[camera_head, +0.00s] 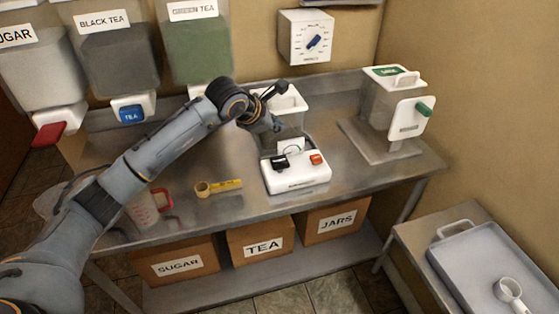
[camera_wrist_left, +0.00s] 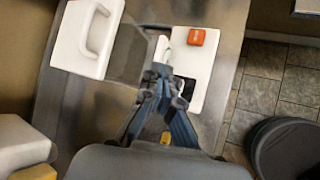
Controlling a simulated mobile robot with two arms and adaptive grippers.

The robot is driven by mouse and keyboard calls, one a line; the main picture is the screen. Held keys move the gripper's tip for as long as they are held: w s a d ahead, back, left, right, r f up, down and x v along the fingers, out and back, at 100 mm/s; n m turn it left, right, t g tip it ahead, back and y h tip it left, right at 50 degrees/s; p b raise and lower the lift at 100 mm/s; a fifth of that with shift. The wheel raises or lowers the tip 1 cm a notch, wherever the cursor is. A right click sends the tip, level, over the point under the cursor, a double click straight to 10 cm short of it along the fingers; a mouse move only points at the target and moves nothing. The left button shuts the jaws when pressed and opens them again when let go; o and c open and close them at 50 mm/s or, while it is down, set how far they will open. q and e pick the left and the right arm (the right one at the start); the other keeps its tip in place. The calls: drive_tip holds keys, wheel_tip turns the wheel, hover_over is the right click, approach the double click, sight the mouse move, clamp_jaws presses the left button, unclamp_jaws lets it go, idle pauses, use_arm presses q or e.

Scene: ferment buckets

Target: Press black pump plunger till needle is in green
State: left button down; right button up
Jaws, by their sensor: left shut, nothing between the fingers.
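A white pump unit (camera_head: 297,180) stands near the front of the steel table. Its black plunger (camera_head: 280,162) is on the left of its top and an orange button (camera_head: 316,159) is on the right. A small dial (camera_head: 291,147) stands behind them; its needle is too small to read. My left gripper (camera_head: 276,125) is shut and empty, above and behind the dial and plunger. In the left wrist view the shut fingers (camera_wrist_left: 163,75) are beside a black part (camera_wrist_left: 187,88) of the white unit, partly covering it. I cannot tell if they touch. My right gripper is not in view.
A clear container with a white lid (camera_wrist_left: 88,35) stands behind the pump. Yellow tape (camera_head: 219,187) and a red-handled jug (camera_head: 145,208) lie to the left. A white-lidded dispenser (camera_head: 408,115) stands at right. The table front between them is clear.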

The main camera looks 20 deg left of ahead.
sight(277, 163)
use_arm(q)
drive_tip(key=shift+f, duration=0.2)
wheel_tip(277, 163, down, 8)
drive_tip(key=b, duration=0.4)
drive_tip(key=shift+f+b, duration=0.25)
drive_tip(key=shift+b, duration=0.15)
idle(1.2)
drive_tip(key=shift+f+b, duration=0.45)
drive_tip(key=shift+b, duration=0.15)
drive_tip(key=shift+s+f+b, duration=0.15)
drive_tip(key=shift+f+b, duration=1.55)
drive_tip(key=shift+f, duration=0.05)
idle(1.2)
drive_tip(key=shift+r, duration=0.1)
drive_tip(key=shift+r+p, duration=0.8)
drive_tip(key=shift+r, duration=1.25)
